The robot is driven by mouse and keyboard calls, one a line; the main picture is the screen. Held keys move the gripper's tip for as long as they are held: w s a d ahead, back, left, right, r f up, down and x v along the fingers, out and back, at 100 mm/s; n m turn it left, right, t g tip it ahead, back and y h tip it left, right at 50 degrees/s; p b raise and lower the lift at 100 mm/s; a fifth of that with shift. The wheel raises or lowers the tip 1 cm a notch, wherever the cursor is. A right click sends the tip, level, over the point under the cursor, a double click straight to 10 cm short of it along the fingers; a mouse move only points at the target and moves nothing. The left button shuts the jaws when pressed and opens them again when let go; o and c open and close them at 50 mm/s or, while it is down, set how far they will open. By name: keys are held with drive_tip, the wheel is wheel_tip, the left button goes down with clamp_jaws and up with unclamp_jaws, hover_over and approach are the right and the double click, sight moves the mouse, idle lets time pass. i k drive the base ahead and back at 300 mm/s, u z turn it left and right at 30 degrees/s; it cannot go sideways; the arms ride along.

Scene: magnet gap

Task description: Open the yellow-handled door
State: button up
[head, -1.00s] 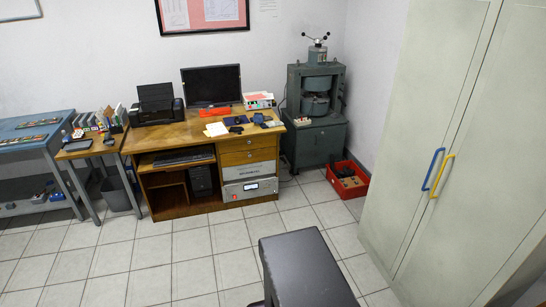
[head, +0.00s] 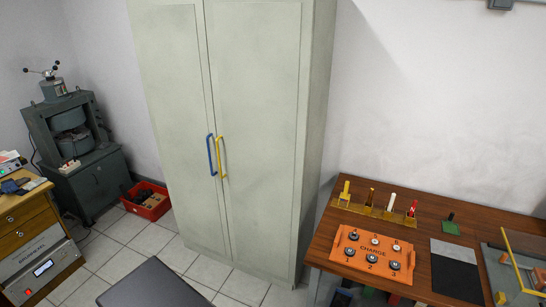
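A tall pale grey-green cabinet stands against the wall in the head view. Its right door (head: 258,120) carries the yellow handle (head: 221,157), a vertical bar near the middle seam. Its left door (head: 172,110) carries a blue handle (head: 211,156) right beside the yellow one. Both doors look closed. My gripper does not show in the head view, and nothing touches either handle.
A red crate (head: 147,201) and a green machine (head: 72,140) stand left. Tiled floor (head: 203,273) before the cabinet is clear.

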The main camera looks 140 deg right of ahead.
sight(260, 51)
drive_tip(key=z, duration=0.15)
drive_tip(key=k, duration=0.15)
drive_tip(key=z, duration=3.25)
drive_tip(key=k, duration=0.2)
drive_tip(key=z, duration=1.6)
drive_tip(key=i, duration=0.15)
drive_tip(key=u, duration=0.1)
